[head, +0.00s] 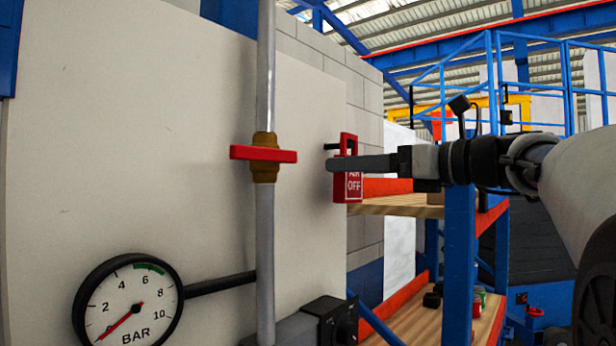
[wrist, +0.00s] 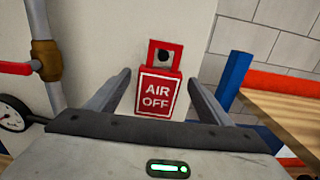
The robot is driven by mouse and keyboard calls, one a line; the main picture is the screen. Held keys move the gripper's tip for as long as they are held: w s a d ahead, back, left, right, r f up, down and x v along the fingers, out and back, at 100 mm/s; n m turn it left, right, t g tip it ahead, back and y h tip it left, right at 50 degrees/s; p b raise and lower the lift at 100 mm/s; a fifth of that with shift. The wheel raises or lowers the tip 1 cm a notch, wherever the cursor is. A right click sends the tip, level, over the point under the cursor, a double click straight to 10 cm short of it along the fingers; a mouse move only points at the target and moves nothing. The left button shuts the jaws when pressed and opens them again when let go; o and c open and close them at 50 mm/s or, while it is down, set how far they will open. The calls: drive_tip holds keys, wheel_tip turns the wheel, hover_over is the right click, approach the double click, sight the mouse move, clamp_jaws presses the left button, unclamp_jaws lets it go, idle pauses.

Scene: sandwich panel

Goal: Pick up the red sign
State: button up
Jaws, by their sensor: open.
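The red sign (wrist: 158,92) reads "AIR OFF" in white and has a loop with a hole at its top. In the wrist view it hangs against the pale panel, between my two open fingers. In the head view the sign (head: 349,187) hangs from a dark peg (head: 332,146) at the panel's right edge, partly hidden behind my finger. My gripper (wrist: 160,88) is open and empty, with a finger on each side of the sign. In the head view my gripper (head: 335,163) reaches in from the right. I cannot tell whether the fingers touch the sign.
A vertical pipe (head: 265,235) with a red valve handle (head: 285,154) runs left of the sign. A pressure gauge (head: 128,305) sits lower left. A blue and orange shelf rack with wooden boards (head: 405,205) stands to the right, close by the sign.

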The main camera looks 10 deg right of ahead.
drive_tip(key=shift+x, duration=1.2)
drive_tip(key=shift+d, duration=0.1)
drive_tip(key=c, duration=1.2)
drive_tip(key=shift+r, duration=0.15)
drive_tip(key=shift+r, duration=0.25)
drive_tip(key=v, duration=1.8)
